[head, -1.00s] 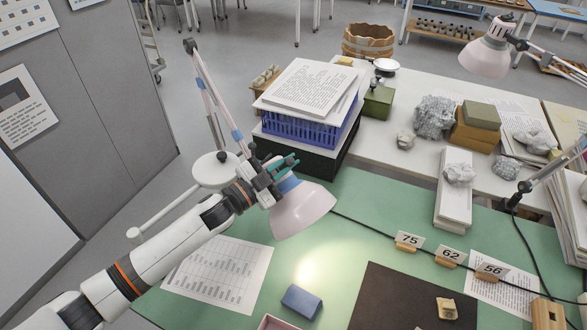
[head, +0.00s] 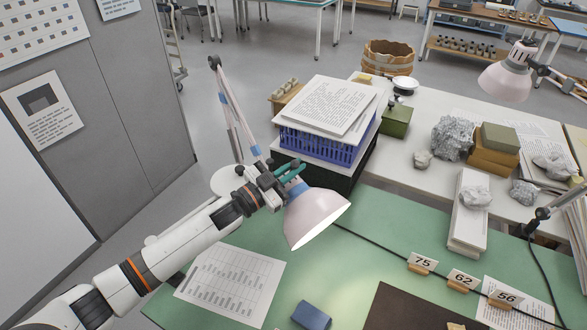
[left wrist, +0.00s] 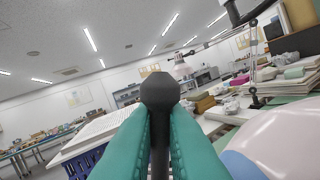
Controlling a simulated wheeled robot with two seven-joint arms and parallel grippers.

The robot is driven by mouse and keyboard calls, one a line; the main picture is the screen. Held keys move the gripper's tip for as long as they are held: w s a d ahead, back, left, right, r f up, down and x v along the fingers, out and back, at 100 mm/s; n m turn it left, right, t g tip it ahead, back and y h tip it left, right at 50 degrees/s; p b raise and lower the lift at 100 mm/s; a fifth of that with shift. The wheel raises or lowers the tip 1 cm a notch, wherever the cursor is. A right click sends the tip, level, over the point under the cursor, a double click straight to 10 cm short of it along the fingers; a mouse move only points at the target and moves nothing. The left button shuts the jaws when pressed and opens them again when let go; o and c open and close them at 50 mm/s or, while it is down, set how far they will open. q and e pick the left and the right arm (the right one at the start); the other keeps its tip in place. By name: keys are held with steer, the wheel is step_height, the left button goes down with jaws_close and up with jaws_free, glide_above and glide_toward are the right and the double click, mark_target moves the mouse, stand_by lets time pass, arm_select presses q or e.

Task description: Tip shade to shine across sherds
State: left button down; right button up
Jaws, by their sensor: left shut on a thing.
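The pale pink lamp shade (head: 316,215) hangs tilted over the green table mat, its opening facing down and to the right, with its lit inside partly showing. It also fills the lower right of the left wrist view (left wrist: 285,145). My left gripper (head: 290,170) is at the shade's upper end. Its teal fingers (left wrist: 160,125) are shut on a black knob (left wrist: 160,90) with a stem. The dark brown mat (head: 400,308) is cut off by the bottom edge; no sherd shows clearly on it. My right gripper is not in view.
A blue basket topped with papers (head: 326,145) stands behind the shade. A printed sheet (head: 230,285) and a blue block (head: 311,316) lie on the green mat. Numbered cards (head: 463,279) stand at right. A black cord crosses the mat. Another lamp (head: 507,80) stands at the back right.

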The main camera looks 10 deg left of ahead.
arm_select(q)
steer(key=c, duration=1.6)
jaws_free()
steer(key=shift+o, duration=0.2)
steer(key=b+v, duration=0.2)
steer(key=v, duration=1)
steer(key=shift+b, duration=0.35)
steer(key=shift+f, duration=0.1)
